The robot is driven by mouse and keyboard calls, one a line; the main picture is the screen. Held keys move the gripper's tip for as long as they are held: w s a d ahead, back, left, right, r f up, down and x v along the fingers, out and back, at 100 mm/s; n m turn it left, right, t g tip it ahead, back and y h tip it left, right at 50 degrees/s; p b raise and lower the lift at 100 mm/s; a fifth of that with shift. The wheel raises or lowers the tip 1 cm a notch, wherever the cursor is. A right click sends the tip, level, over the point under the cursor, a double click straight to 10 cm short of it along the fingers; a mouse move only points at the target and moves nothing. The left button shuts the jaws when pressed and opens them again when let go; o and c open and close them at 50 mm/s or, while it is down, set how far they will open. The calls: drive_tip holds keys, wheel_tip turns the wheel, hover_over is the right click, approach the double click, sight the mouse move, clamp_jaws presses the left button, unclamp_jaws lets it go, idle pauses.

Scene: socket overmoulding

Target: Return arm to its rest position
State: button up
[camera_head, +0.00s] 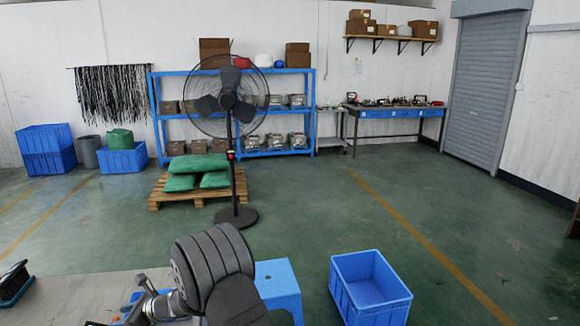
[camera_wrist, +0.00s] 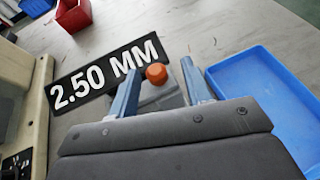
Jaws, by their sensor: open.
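My gripper (camera_wrist: 161,68) shows in the wrist view with its two blue-grey fingers spread apart. It is open. An orange rounded piece (camera_wrist: 156,74) on a grey part shows between the fingers. Nothing is clearly gripped, and I cannot tell how far that piece is from the fingers. In the head view my dark, ribbed arm rises at the bottom centre, left of a blue stool. The fingertips cannot be made out there.
A black "2.50 MM" sign (camera_wrist: 108,74) lies beside the left finger. A blue tray (camera_wrist: 262,92) is on the right, a red bin (camera_wrist: 73,15) at upper left. In the head view, a blue stool (camera_head: 277,284), blue crate (camera_head: 369,285) and standing fan (camera_head: 231,120) surround open floor.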

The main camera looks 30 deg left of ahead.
sight(117, 319)
drive_tip(key=v, duration=1.4)
drive_tip(key=x, duration=1.7)
drive_tip(key=shift+s+d+f, duration=0.1)
drive_tip(key=shift+s+d, duration=0.3)
